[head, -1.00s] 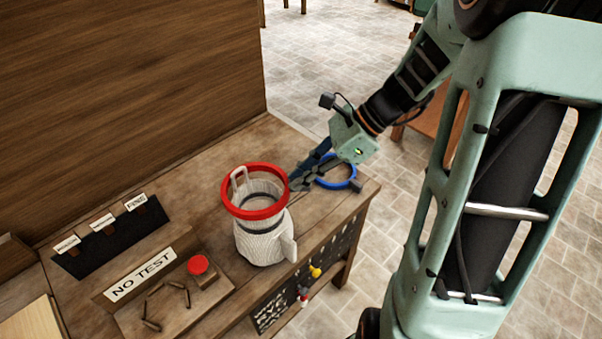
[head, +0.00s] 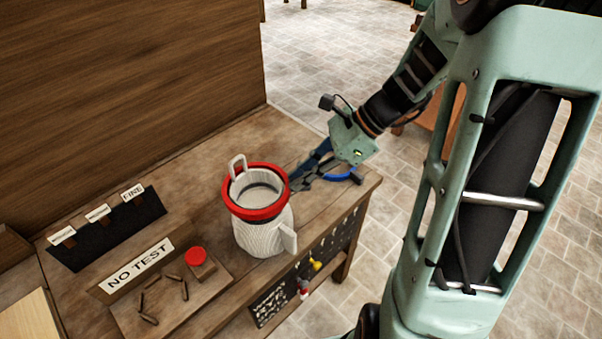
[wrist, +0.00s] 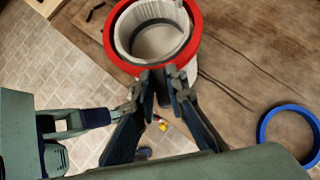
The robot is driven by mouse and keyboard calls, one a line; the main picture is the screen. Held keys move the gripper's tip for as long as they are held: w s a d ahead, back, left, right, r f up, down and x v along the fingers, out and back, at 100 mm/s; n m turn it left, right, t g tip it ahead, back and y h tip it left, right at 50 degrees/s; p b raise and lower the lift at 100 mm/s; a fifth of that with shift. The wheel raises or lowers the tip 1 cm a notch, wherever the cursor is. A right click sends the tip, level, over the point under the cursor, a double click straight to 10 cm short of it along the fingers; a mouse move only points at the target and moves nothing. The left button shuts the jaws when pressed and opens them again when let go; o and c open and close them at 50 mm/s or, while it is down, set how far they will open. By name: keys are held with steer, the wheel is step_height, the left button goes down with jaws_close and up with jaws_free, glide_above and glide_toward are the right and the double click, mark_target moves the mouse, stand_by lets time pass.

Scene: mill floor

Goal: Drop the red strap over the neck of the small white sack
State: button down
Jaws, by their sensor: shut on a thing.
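The red strap (head: 254,212) is a stiff ring, held by my gripper (head: 294,183) at its right side. It lies roughly level around the top of the small white sack (head: 262,238), which stands upright on the bench. Whether the strap rests on the sack I cannot tell.
A blue ring (wrist: 264,130) lies on the bench to the right, partly behind my gripper in the head view.

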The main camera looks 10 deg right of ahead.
steer(key=shift+f+b, duration=1.55)
steer(key=shift+f, duration=0.85)
steer(key=c, duration=1.8)
jaws_free()
steer(key=shift+c, duration=0.2)
steer(key=v, duration=1.2)
